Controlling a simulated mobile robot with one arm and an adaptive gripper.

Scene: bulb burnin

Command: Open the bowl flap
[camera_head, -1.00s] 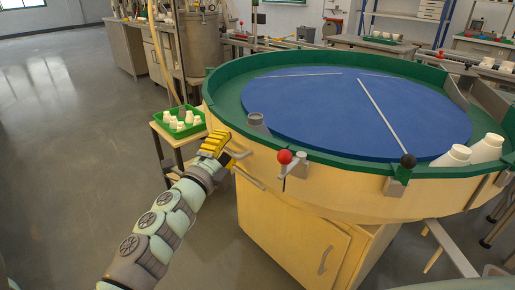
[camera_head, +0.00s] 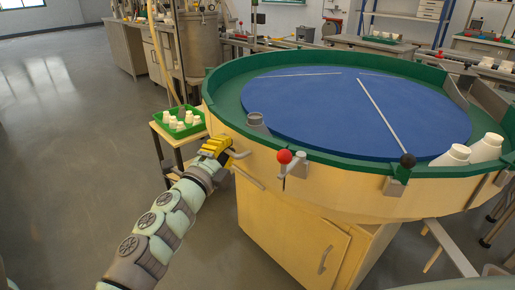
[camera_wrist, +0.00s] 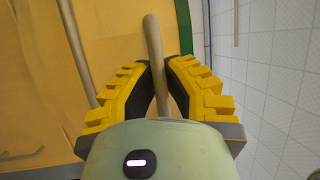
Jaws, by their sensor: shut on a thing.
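My gripper (camera_head: 228,152) is at the left side of the large round bowl (camera_head: 222,120), which has a cream wall, a green rim and a blue disc inside. In the wrist view my gripper (camera_wrist: 158,80) has its yellow fingers closed around a grey bar handle (camera_wrist: 152,40) that stands out from the cream wall. This handle also shows in the head view (camera_head: 242,155), just right of the fingers. A second grey bar (camera_head: 248,179) lies just below it. The flap's outline cannot be made out.
White bottles (camera_head: 487,148) stand inside at right. A green tray (camera_head: 174,133) of white bottles is on a small table behind my gripper. The floor (camera_head: 70,180) at left is clear.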

